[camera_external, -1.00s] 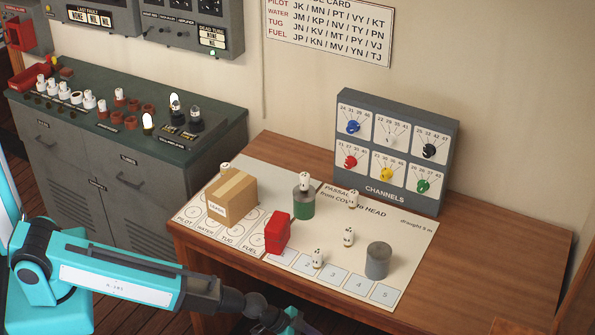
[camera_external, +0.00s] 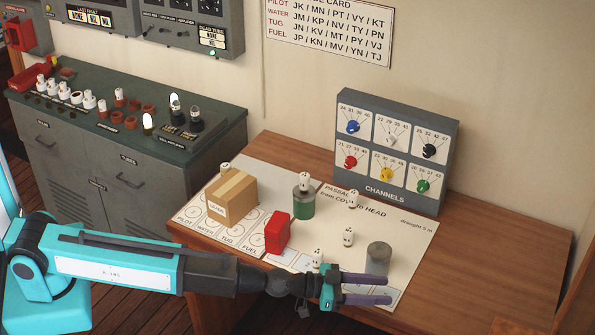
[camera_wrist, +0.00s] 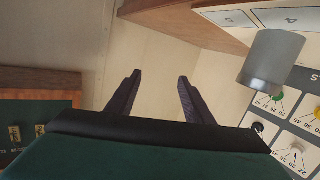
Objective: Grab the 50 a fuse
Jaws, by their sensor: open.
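My gripper (camera_external: 388,290) is open and empty, over the front edge of the wooden desk, in front of a grey cylinder (camera_external: 378,258). In the wrist view its two dark fingers (camera_wrist: 157,82) are apart with nothing between them, and the grey cylinder (camera_wrist: 272,57) is to their right. Several small white cylindrical pieces (camera_external: 76,97) stand in a row on the green-topped cabinet (camera_external: 215,140), some in reddish sockets. I cannot read any rating, so I cannot tell which is the 50 A fuse.
On the desk's chart (camera_external: 410,235) are a cardboard box (camera_external: 232,197), a red block (camera_external: 277,233), a green-and-grey cylinder (camera_external: 303,206) and several small white pieces (camera_external: 348,237). A channels panel (camera_external: 395,150) stands behind. The desk's right side (camera_external: 490,250) is clear.

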